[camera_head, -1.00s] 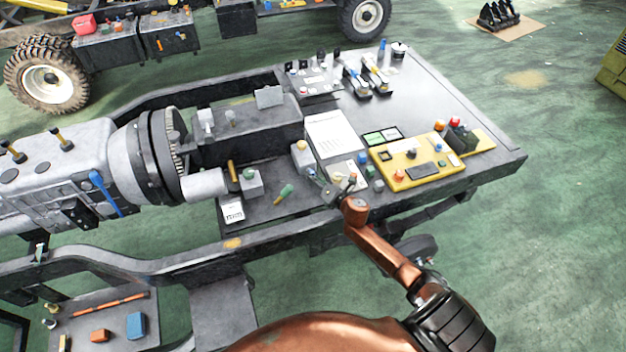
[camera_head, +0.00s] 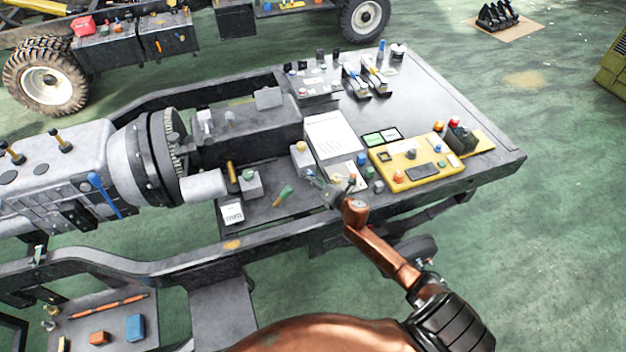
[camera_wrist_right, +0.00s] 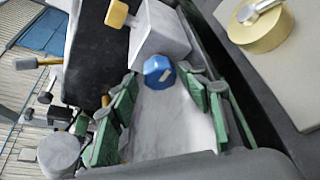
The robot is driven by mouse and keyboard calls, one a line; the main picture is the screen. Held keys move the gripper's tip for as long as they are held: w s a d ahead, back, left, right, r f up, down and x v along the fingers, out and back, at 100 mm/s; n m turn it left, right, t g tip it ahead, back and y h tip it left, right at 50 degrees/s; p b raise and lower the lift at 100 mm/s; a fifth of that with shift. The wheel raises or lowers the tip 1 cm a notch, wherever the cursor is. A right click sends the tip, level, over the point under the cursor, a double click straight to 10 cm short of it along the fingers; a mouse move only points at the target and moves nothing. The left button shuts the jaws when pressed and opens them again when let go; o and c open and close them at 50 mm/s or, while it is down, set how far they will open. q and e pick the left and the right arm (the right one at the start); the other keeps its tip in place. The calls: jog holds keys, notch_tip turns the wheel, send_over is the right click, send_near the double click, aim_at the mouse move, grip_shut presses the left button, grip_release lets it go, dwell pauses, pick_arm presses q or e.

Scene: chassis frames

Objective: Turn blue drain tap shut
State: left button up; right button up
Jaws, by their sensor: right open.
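A blue tap knob (camera_wrist_right: 157,70) with a pale mark on its face sits on the side of a light grey block in the right wrist view. The block (camera_wrist_right: 160,38) also carries a yellow knob (camera_wrist_right: 117,14). In the head view the block (camera_head: 303,162) stands on the chassis deck; I cannot make out the blue tap clearly there. My right gripper (camera_wrist_right: 160,100) is open, its green-padded fingers spread to either side of the tap's line, with the tap just beyond the gap. In the head view my right gripper (camera_head: 322,186) is beside the block. My left gripper is not in view.
A white sheet (camera_head: 332,134) lies behind the block. A yellow control panel (camera_head: 415,162) with knobs is to the right. A small grey box (camera_head: 250,185) with a green knob and a green-handled tool (camera_head: 283,195) are to the left. A large round brass-coloured cap (camera_wrist_right: 262,25) is close at right in the wrist view.

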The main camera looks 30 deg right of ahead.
jog(key=shift+v, duration=4)
